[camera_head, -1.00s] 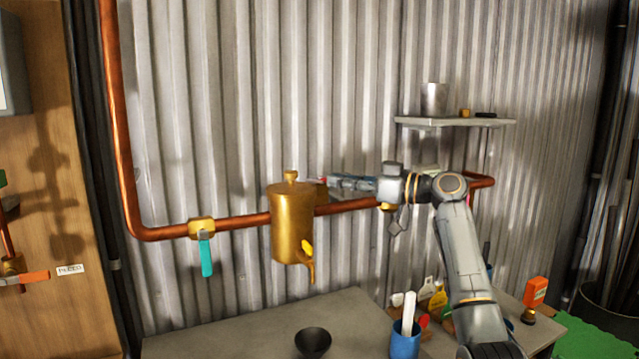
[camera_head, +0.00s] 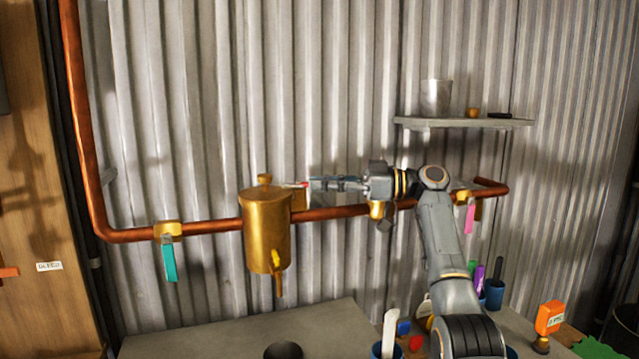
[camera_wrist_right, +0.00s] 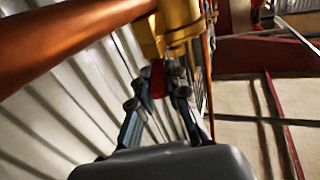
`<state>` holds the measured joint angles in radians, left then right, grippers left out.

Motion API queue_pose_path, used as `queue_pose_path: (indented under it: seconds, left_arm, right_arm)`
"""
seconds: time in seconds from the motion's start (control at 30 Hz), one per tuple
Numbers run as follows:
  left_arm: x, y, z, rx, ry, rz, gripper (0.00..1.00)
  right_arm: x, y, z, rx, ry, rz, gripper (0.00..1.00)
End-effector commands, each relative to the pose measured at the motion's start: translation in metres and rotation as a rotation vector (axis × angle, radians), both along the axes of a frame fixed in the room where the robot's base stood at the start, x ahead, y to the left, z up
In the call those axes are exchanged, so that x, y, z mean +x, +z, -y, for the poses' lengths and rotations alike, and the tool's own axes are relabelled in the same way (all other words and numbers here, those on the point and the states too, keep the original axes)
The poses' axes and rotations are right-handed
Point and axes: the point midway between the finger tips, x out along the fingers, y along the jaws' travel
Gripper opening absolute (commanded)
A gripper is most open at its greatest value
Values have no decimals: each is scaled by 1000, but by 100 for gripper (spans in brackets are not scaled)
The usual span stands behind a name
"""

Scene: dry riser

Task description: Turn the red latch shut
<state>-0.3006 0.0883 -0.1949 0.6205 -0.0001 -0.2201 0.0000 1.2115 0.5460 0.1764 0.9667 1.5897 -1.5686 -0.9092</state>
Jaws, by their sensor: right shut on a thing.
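The red latch shows only as a small red tip (camera_head: 301,184) at the ends of my right gripper's fingers, just right of the brass tank. My right gripper (camera_head: 312,184) points left above the copper pipe and is shut on the latch. In the right wrist view a bit of red (camera_wrist_right: 157,78) shows between the fingertips (camera_wrist_right: 156,88), under a brass fitting (camera_wrist_right: 175,25). The fingers hide most of the latch, so its exact angle is hard to tell. My left gripper is not in view.
The copper pipe (camera_head: 330,213) runs along the corrugated wall. It carries a teal-handled valve (camera_head: 169,262), the brass tank (camera_head: 267,232) and a pink-handled valve (camera_head: 469,217). A shelf (camera_head: 465,123) is above right. Below, the table (camera_head: 240,330) holds a dark bowl and cups.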

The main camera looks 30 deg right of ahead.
Motion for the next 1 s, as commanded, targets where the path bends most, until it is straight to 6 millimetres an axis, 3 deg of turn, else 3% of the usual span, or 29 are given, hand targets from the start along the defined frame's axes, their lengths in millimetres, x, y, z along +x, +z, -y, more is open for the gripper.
queue_pose_path:
  seconds: [0.27,0.3,0.4,0.77,1.0]
  left_arm:
    - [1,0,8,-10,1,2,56]
    - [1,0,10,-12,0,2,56]
    - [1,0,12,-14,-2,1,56]
    - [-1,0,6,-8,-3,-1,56]
    - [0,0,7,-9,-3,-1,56]
  right_arm:
    - [0,-1,0,-3,-2,-2,0]
    - [0,-1,0,-3,-2,-2,17]
    - [0,-1,0,-3,-2,-2,37]
    - [-1,0,3,-1,-2,-1,38]
    - [-21,0,36,-1,-6,-1,38]
